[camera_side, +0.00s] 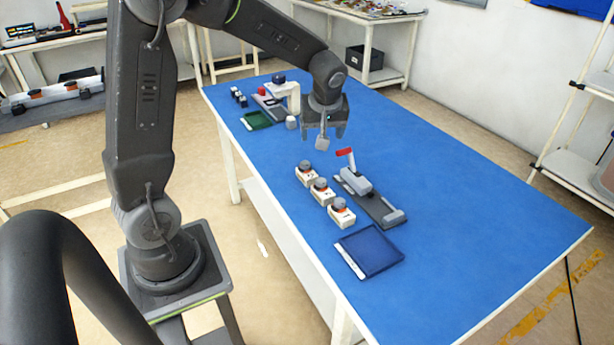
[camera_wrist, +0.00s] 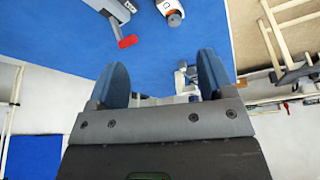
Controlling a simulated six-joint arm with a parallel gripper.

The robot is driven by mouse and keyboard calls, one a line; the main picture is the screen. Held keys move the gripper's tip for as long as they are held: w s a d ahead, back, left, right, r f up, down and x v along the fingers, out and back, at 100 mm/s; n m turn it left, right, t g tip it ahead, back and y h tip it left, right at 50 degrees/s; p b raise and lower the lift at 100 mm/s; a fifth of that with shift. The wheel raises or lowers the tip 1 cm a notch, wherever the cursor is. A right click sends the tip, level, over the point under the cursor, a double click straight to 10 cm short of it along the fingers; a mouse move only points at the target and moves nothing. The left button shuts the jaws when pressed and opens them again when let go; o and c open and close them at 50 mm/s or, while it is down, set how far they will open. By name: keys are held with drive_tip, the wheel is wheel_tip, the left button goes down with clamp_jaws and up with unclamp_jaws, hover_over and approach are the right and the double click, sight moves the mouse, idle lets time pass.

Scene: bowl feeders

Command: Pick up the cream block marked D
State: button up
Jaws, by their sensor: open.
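Several cream blocks with grey round tops and orange bands stand in a row on the blue table; the near one (camera_side: 341,216), the middle one (camera_side: 322,195) and the far one (camera_side: 306,178) show in the side view. Their letters are too small to read, so I cannot tell which is D. My gripper (camera_side: 323,132) hangs above the table beyond the row, pointing down, apart from the blocks. In the wrist view my gripper (camera_wrist: 163,62) has its two blue fingers spread with nothing held between them. Part of one cream block (camera_wrist: 172,8) shows at the top edge.
A grey fixture (camera_side: 372,203) with a red lever (camera_side: 345,152) stands right of the row. A dark blue tray (camera_side: 370,250) lies nearer the front. A white arched stand (camera_side: 288,88) and a green tray (camera_side: 257,119) are at the far end. The table's right side is clear.

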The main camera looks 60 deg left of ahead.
drive_tip(key=w+a+f+n+g, duration=0.1)
drive_tip(key=w+a+f+n, duration=0.25)
drive_tip(key=a+f, duration=0.45)
hover_over(309, 175)
drive_tip(key=d, duration=0.2)
drive_tip(key=shift+n+y, duration=0.3)
drive_tip(key=shift+n, duration=0.15)
drive_tip(key=f, duration=0.8)
drive_tip(key=shift+w+a+f, duration=0.1)
drive_tip(key=shift+a+f, duration=0.1)
drive_tip(key=shift+d+x, duration=0.15)
drive_tip(key=shift+x, duration=1.25)
drive_tip(key=shift+d+x, duration=0.15)
drive_tip(key=shift+x, duration=1.3)
drive_tip(key=shift+f, duration=0.1)
drive_tip(key=shift+c, duration=0.3)
drive_tip(key=c, duration=1.1)
